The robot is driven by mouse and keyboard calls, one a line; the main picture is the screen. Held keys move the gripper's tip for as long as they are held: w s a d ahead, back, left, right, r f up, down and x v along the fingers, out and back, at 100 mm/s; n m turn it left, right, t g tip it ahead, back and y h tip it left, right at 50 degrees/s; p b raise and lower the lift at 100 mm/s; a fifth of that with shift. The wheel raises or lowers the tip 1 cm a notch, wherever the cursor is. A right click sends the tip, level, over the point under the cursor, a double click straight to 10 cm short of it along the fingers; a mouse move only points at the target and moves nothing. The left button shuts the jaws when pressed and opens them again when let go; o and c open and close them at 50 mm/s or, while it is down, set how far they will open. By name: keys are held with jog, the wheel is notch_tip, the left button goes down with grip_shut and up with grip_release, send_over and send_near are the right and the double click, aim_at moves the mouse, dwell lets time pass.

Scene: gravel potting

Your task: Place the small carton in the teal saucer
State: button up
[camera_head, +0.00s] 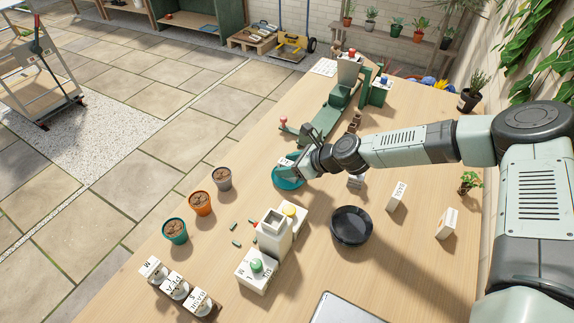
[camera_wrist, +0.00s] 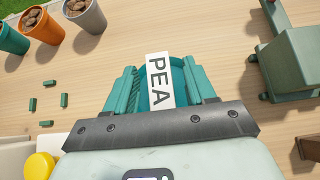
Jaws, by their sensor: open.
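The small white carton marked PEA (camera_wrist: 160,82) is between my gripper's (camera_wrist: 163,90) two teal fingers in the wrist view. The fingers are open on either side of it. Teal of the saucer (camera_wrist: 179,78) shows around the carton. In the head view the teal saucer (camera_head: 288,184) is on the table under my gripper, and a white part of the carton (camera_head: 287,161) shows at its far side. My gripper covers part of the saucer. I cannot tell whether the carton's base rests fully on it.
Pots of pebbles, grey (camera_head: 222,178), orange (camera_head: 201,203) and teal (camera_head: 175,231), stand to the left. A pale dispenser (camera_head: 273,240) and black bowl (camera_head: 351,226) are nearer. A BASIL carton (camera_head: 397,196) and another carton (camera_head: 447,223) stand right. A green machine (camera_head: 335,105) lies beyond.

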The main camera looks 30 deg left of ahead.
aim_at(291, 164)
jog(key=v, duration=0.6)
jog(key=shift+d+r, duration=0.2)
jog(key=shift+d, duration=0.1)
